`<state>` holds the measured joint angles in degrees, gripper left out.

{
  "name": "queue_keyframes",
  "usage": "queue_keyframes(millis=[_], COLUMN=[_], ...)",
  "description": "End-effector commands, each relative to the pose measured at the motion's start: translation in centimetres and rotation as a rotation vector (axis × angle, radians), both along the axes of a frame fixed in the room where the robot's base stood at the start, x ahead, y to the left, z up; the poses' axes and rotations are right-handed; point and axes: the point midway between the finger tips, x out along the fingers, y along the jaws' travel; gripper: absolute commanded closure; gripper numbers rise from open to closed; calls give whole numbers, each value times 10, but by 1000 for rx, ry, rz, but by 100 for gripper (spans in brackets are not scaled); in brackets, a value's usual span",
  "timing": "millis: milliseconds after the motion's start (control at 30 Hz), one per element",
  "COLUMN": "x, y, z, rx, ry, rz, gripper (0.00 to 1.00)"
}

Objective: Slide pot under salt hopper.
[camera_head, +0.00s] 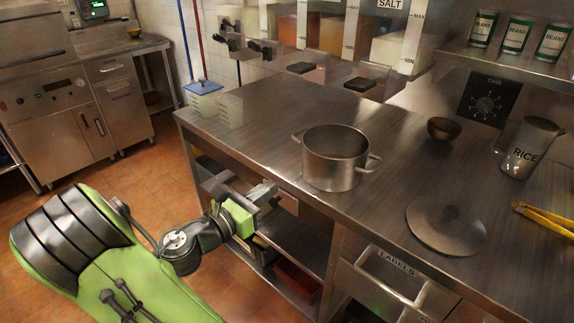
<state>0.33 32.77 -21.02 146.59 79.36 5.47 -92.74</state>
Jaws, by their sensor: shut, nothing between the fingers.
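The steel pot (335,160) stands upright and open-topped near the front edge of the steel counter (275,115), with a loop handle on each side. The salt hopper (402,45) is on the back wall, marked "SALT", behind the pot and a little to its right. My gripper (270,190) is shut and empty, in front of the counter's edge, left of and lower in the picture than the pot, apart from it.
A lid (446,226) lies right of the pot. A small bowl (444,128), a rice jug (531,146) and yellow tongs (544,218) are further right. Dark dispenser outlets (360,84) project from the back wall. The counter's left part is mostly clear.

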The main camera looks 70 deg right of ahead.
Motion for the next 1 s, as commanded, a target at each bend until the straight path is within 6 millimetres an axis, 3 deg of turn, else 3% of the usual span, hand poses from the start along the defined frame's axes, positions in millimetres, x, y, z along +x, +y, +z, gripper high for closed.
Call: queue_keyframes(millis=[200,600,767,1000], x=[-16,-49,-54,-54], y=[-32,-107,-122,-124], z=[6,0,0,1], rx=[2,1,2,3], ry=[0,-11,-10,-8], rz=[-10,-7,-3,-1], gripper=[100,100,100,100])
